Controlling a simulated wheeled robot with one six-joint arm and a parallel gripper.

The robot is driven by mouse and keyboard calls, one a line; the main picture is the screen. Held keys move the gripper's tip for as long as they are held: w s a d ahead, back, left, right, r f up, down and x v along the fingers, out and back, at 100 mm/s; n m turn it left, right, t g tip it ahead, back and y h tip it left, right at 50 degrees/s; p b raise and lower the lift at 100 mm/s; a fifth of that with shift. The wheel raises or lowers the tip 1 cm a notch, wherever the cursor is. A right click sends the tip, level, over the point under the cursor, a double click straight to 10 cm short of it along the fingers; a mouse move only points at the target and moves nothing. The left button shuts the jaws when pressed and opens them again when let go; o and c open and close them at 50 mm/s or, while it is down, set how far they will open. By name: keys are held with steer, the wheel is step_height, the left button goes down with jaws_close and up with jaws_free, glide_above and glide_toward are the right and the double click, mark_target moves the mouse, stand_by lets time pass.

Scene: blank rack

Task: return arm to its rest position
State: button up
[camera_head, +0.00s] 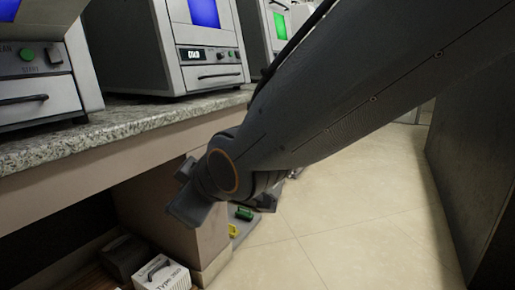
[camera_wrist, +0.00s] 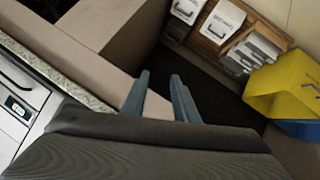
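My gripper (camera_wrist: 160,78) shows in the wrist view as two blue-grey fingers with a clear gap between them. Nothing is between the fingers, so it is open and empty. In the wrist view it points over a dark patch of floor beside the counter's edge. In the head view my arm reaches down from the upper right, bent, with its wrist end low in front of the counter.
A granite counter (camera_head: 95,135) holds machines, including one with a blue screen (camera_head: 205,14). White boxes (camera_head: 162,275) sit low beneath it; several also show in the wrist view (camera_wrist: 222,20). A yellow bin (camera_wrist: 285,85) stands at right there. Tiled floor (camera_head: 360,215) is clear at right.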

steer(key=s+d+f+m+g+h+p, duration=0.1)
steer(key=s+d+f+m+g+h, duration=0.25)
steer(key=s+d, duration=0.45)
steer(key=s+d+f+m+g+h+p, duration=0.1)
steer(key=s+d+f+m+g+h, duration=0.15)
steer(key=s+d+m+g, duration=0.45)
steer(key=d+r+m+t+p, duration=0.1)
steer(key=d+r+p, duration=0.5)
steer(key=r+p, duration=0.3)
steer(key=s+d+r+m+h+p, duration=0.1)
steer(key=d+r+p, duration=0.5)
steer(key=p, duration=1)
steer(key=s+d+r+m+t+p, duration=0.1)
steer(key=d+r+m+p, duration=0.1)
steer(key=d+r+p, duration=0.5)
step_height(320, 180, up, 6)
steer(key=p, duration=0.5)
steer(key=shift+f+m+t+p, duration=0.25)
steer(key=shift+m+t+p, duration=0.1)
steer(key=shift+a, duration=0.2)
